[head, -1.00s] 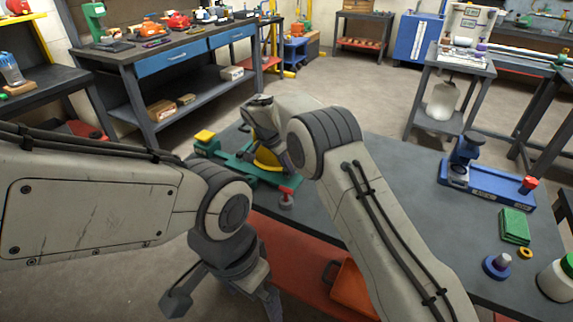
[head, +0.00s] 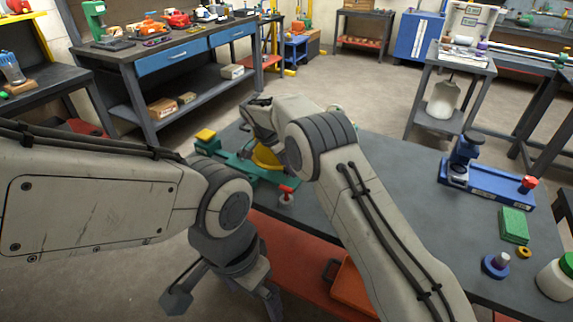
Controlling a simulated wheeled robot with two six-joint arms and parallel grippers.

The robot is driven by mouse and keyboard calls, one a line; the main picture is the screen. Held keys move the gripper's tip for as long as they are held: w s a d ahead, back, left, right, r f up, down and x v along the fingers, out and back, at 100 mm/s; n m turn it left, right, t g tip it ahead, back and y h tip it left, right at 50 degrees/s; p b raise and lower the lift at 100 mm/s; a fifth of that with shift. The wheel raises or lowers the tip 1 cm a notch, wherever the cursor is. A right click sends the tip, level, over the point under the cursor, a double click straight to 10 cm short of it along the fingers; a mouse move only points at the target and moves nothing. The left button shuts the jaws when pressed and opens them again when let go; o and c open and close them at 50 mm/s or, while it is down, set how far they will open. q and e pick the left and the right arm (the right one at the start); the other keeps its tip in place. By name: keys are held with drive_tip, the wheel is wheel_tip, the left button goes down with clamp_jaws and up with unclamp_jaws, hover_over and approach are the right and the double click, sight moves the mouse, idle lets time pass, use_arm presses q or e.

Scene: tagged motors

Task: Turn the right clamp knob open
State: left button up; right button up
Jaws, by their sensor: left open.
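A green clamp fixture (head: 236,168) with a yellow part (head: 266,156) on it stands on the grey table. A yellow knob (head: 205,135) is at its left end. A red knob (head: 286,189) is at its right front end, uncovered. My right gripper's wrist (head: 262,118) is over the back of the fixture and hides part of it; its fingertips are hidden. My left gripper (head: 224,300) is open and empty, pointing down in front of the table, below and left of the red knob and apart from it.
A blue fixture (head: 488,186) with another red knob (head: 528,184) stands on the table's right. Near it are a green block (head: 514,225), a yellow ring (head: 524,252) and a blue-based knob (head: 495,265). An orange bin (head: 354,288) is on the red lower shelf. The table's middle is clear.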

drive_tip(key=v, duration=1)
drive_tip(key=shift+r, duration=0.2)
drive_tip(key=shift+a, duration=0.15)
drive_tip(key=s+r+n+y+p, duration=0.1)
drive_tip(key=s+r+n, duration=0.25)
drive_tip(key=s, duration=0.25)
drive_tip(key=s+r+n+g+y+p, duration=0.1)
drive_tip(key=s+r+n, duration=0.1)
drive_tip(key=s+n, duration=0.35)
drive_tip(key=s+r+n+y+p, duration=0.1)
drive_tip(key=s+r+n, duration=0.15)
drive_tip(key=s, duration=0.55)
drive_tip(key=s+d+f+n+y+p, duration=0.1)
drive_tip(key=s+d+n, duration=0.2)
drive_tip(key=s, duration=0.8)
drive_tip(key=s+d+f+n+g+p, duration=0.1)
drive_tip(key=s+d+n, duration=0.2)
drive_tip(key=s, duration=0.8)
drive_tip(key=shift+s+d+n+y+p, duration=0.15)
drive_tip(key=shift+d+n+y+p, duration=0.25)
drive_tip(key=shift+n, duration=0.65)
